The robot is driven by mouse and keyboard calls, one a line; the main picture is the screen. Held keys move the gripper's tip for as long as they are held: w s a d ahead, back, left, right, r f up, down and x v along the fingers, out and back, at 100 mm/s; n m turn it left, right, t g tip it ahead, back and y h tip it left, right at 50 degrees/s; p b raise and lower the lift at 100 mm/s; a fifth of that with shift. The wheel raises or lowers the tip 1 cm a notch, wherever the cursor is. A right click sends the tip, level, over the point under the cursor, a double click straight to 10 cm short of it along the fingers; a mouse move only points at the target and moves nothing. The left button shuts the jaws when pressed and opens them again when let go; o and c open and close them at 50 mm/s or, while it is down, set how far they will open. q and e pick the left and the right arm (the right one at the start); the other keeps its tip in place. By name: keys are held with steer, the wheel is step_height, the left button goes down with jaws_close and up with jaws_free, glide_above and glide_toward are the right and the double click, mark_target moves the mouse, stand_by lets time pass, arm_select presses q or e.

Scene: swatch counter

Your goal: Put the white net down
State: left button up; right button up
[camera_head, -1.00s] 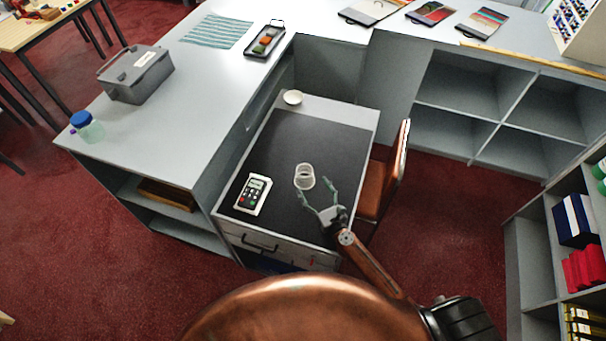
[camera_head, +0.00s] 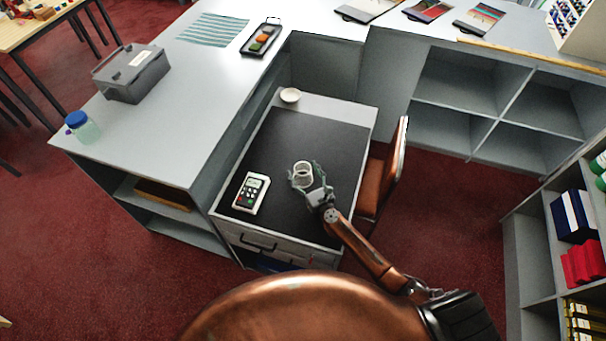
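The white net (camera_head: 303,170) is a small pale roll or ring on the dark top of the low drawer unit (camera_head: 335,137), in the middle of the camera_head view. My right gripper (camera_head: 305,178) reaches in from the lower right. Its two fingers are spread, one on each side of the net, and look open, with a small gap at the right. Contact on the left side is too small to tell. The near side of the net is partly hidden by the gripper. My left gripper is out of view.
A white calculator-like device (camera_head: 251,193) lies left of the net, and a small white dish (camera_head: 290,95) is at the unit's back. A brown chair (camera_head: 385,180) stands close on the right. A grey box (camera_head: 132,75) and a blue-lidded jar (camera_head: 83,128) are on the left counter.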

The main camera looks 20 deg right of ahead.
steer(key=c, duration=0.8)
steer(key=shift+r, duration=0.1)
steer(key=shift+c, duration=0.6)
